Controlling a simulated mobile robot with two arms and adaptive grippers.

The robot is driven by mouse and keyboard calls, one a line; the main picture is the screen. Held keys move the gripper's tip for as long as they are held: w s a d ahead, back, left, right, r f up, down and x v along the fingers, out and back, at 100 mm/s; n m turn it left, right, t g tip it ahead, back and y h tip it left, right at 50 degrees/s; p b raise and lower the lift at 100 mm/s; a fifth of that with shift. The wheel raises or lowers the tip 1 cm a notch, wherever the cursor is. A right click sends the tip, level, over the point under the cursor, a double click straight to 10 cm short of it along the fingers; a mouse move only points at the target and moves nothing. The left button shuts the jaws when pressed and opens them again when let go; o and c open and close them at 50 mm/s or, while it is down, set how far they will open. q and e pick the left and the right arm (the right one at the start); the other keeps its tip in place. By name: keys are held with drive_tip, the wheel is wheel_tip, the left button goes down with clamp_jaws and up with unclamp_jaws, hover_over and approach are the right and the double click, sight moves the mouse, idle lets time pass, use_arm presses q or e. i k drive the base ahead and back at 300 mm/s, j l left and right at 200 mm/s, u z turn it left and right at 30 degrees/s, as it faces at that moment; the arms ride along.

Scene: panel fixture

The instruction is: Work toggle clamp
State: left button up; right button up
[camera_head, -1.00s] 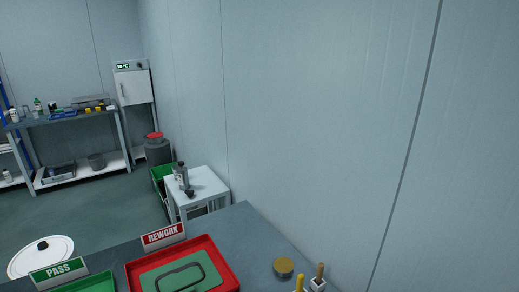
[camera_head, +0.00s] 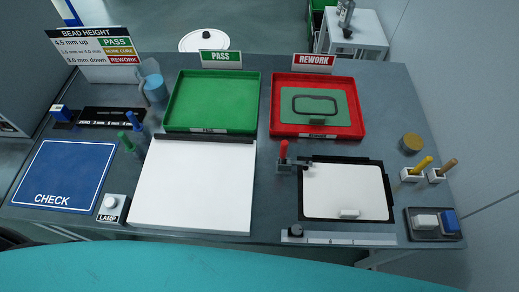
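A toggle clamp with a red handle (camera_head: 284,150) stands at the left edge of a black-framed fixture on the table. The red handle points up. The clamp's dark body (camera_head: 291,166) reaches over the upper left corner of the frame; whether it presses on anything is too small to tell. Neither of my grippers shows in the head view.
A green PASS tray (camera_head: 213,102) is empty. A red REWORK tray (camera_head: 281,105) holds a green panel with a dark gasket ring (camera_head: 315,105). A white board (camera_head: 195,187), blue CHECK mat (camera_head: 63,176), lamp button (camera_head: 110,202) and ruler bar (camera_head: 340,238) surround the fixture. Brush holders (camera_head: 411,174) stand right.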

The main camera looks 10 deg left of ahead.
sight(284, 147)
drive_tip(key=k+l+u, duration=0.1)
drive_tip(key=k+l, duration=0.2)
drive_tip(key=l, duration=0.2)
drive_tip(key=k+l, duration=0.3)
drive_tip(key=l, duration=0.15)
drive_tip(key=k+l+u, duration=0.15)
drive_tip(key=k+l, duration=0.15)
drive_tip(key=l, duration=0.15)
